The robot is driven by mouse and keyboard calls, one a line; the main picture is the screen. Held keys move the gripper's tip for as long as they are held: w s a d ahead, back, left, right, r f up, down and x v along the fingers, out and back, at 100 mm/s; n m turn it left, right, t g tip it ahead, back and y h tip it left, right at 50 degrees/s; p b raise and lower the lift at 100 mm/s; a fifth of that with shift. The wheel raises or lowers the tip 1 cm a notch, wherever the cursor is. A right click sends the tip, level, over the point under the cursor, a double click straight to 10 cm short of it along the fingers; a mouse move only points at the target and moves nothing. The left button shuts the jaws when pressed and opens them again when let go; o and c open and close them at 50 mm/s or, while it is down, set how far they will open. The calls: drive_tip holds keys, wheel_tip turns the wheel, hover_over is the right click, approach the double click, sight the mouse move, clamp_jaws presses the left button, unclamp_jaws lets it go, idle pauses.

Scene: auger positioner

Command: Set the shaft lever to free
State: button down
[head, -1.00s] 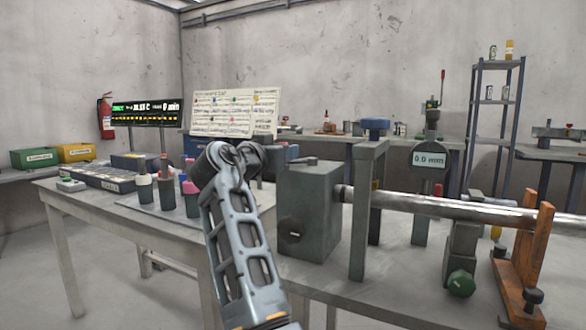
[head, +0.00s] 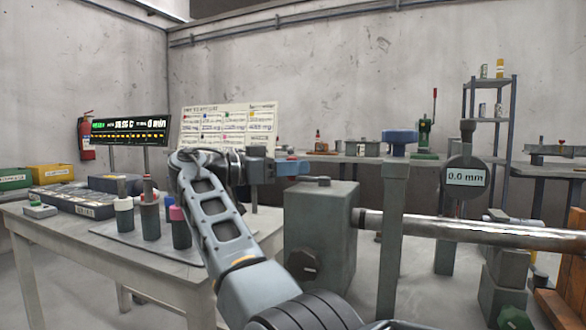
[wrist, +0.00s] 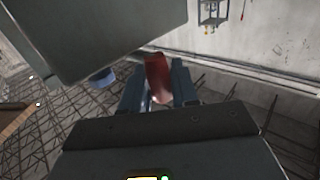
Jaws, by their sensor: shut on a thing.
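My gripper (head: 292,167) is at the upper left of the grey shaft housing (head: 320,235), its blue fingers partly hidden by my wrist in the head view. In the wrist view my gripper (wrist: 158,88) has its two fingers on either side of a red handle (wrist: 157,72), which looks like the shaft lever's grip. The handle's joint to the housing is hidden. A small dark piece (head: 318,181) sits on the housing top, and a dark slotted part (head: 301,265) is on its front. The steel shaft (head: 470,230) runs right from the housing.
A post with a blue knob (head: 400,138) and a dial gauge reading 0.0 mm (head: 466,178) stand along the shaft. Capped cylinders (head: 150,212) stand on the left table. A chart board (head: 228,125) and lit display (head: 128,131) are behind.

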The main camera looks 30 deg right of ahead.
drive_tip(key=shift+w+d+m+g, duration=0.1)
drive_tip(key=shift+d+m+g, duration=0.2)
drive_tip(key=shift+g, duration=0.1)
drive_tip(key=c, duration=1)
unclamp_jaws()
drive_tip(key=shift+a, duration=0.1)
drive_tip(key=shift+w+a+p, duration=0.15)
drive_tip(key=shift+w+a, duration=0.1)
drive_tip(key=shift+a, duration=1)
drive_tip(key=shift+w+a+p, duration=0.15)
drive_tip(key=shift+w+a, duration=0.1)
drive_tip(key=shift+a, duration=1.05)
drive_tip(key=shift+w+a+p, duration=0.15)
drive_tip(key=shift+w+a, duration=0.1)
drive_tip(key=shift+a, duration=1)
